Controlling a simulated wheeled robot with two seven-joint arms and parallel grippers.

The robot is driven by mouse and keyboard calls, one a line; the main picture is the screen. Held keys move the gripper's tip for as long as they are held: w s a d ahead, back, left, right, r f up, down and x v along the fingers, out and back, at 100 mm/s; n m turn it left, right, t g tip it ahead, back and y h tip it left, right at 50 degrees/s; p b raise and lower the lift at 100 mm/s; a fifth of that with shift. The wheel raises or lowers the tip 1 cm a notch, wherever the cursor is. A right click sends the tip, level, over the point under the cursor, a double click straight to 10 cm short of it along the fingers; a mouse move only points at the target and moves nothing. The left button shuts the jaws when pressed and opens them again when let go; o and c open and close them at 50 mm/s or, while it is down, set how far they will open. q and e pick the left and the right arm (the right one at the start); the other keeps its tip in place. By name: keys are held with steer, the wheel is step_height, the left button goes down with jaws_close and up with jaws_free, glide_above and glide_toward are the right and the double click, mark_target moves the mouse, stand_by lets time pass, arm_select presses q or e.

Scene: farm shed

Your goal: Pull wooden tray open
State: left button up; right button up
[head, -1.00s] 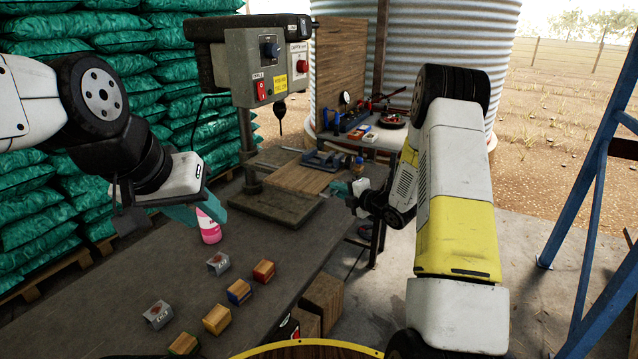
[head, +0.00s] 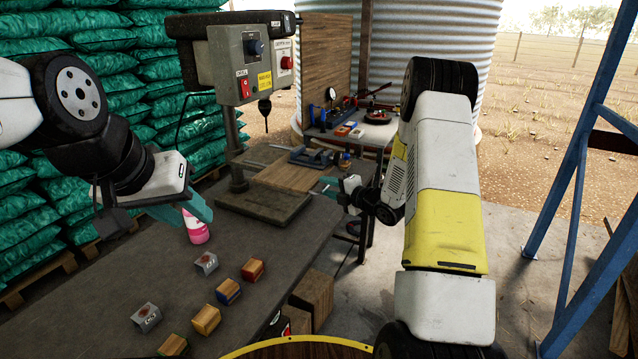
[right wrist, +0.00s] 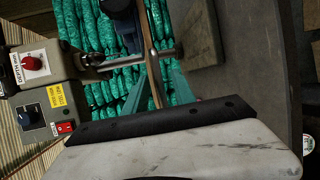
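I take the wooden tray to be the flat brown board (head: 287,178) lying at the drill press base, beside a blue vice. My right gripper (head: 326,187) is at its right-hand edge in the head view. In the right wrist view the board (right wrist: 156,92) shows edge-on as a thin strip between my two teal fingers (right wrist: 158,92). The fingers stand apart with visible gaps to the strip, so I see no grip on it.
Several small coloured blocks (head: 228,292) lie on the bench. A table with tools (head: 352,128) stands behind my right gripper. A blue steel frame (head: 572,200) is at right.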

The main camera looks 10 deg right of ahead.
steer(key=v, duration=0.7)
steer(key=s+d+r+m+g+h, duration=0.1)
steer(key=s+d+r+m+h, duration=0.2)
steer(key=r+m, duration=0.4)
steer(key=s+d+r+m+h, duration=0.1)
steer(key=s+r+m+h, duration=0.2)
steer(key=r+m+h, duration=0.45)
steer(key=s+a+r+m+g+y, duration=0.1)
steer(key=s+a+m+g, duration=0.1)
steer(key=s, duration=0.7)
steer(key=s+a+r+m+g+y, duration=0.1)
steer(key=s+a+r+m+g, duration=0.1)
steer(key=s+m, duration=0.3)
steer(key=s+a+r+m+g+y, duration=0.2)
steer(key=s+a+m, duration=0.1)
steer(key=s, duration=1.1)
steer(key=shift+a, duration=0.5)
